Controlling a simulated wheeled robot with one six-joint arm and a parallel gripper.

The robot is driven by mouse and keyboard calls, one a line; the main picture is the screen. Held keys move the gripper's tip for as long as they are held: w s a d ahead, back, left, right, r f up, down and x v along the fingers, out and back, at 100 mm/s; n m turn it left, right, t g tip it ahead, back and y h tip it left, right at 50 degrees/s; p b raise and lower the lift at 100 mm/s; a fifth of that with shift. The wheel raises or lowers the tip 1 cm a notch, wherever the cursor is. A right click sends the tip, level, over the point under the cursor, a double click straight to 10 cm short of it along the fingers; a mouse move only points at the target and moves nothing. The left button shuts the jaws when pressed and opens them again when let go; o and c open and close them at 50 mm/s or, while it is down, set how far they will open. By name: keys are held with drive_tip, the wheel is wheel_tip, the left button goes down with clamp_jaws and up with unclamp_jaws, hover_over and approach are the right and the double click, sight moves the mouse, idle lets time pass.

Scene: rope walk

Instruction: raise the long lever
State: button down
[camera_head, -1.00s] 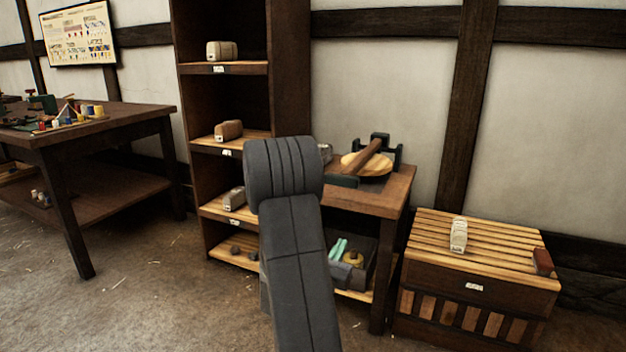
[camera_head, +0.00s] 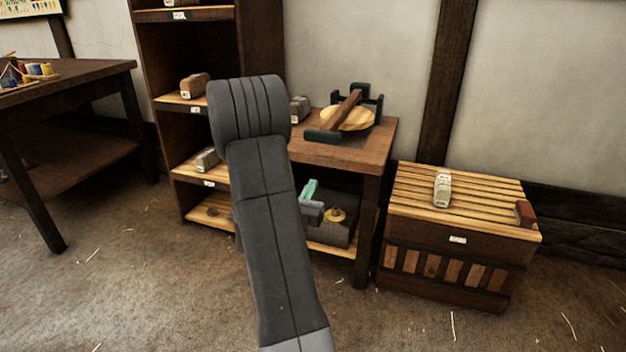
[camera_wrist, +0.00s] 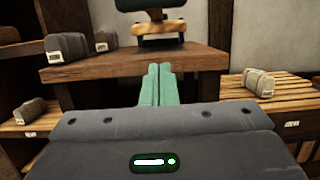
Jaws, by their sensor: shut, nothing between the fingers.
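A long wooden lever (camera_head: 343,110) slopes across a round wooden disc (camera_head: 352,118) in a dark frame on the small table (camera_head: 375,150). Its near, lower end meets a dark block (camera_head: 323,136). In the wrist view, a dark block (camera_wrist: 150,5) and wooden parts below it show at the top, beyond the table edge (camera_wrist: 200,60); I cannot tell how they join. My gripper (camera_head: 308,189) is below the tabletop in the head view, partly behind my arm. In the wrist view its green fingers (camera_wrist: 157,84) are together and empty, apart from the lever.
A tall shelf (camera_head: 255,40) with wrapped bundles stands left of the table. A slatted chest (camera_head: 410,218) with a pale bundle (camera_head: 442,190) and a red-brown block (camera_head: 525,213) stands right. A dark workbench (camera_head: 70,85) is at far left. The floor in front is clear.

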drive_tip(key=w+d+r+b, duration=0.1)
drive_tip(key=w+d+r, duration=0.1)
drive_tip(key=w+r, duration=0.4)
drive_tip(key=shift+w+d, duration=0.25)
drive_tip(key=shift+w, duration=0.5)
drive_tip(key=shift+r, duration=0.1)
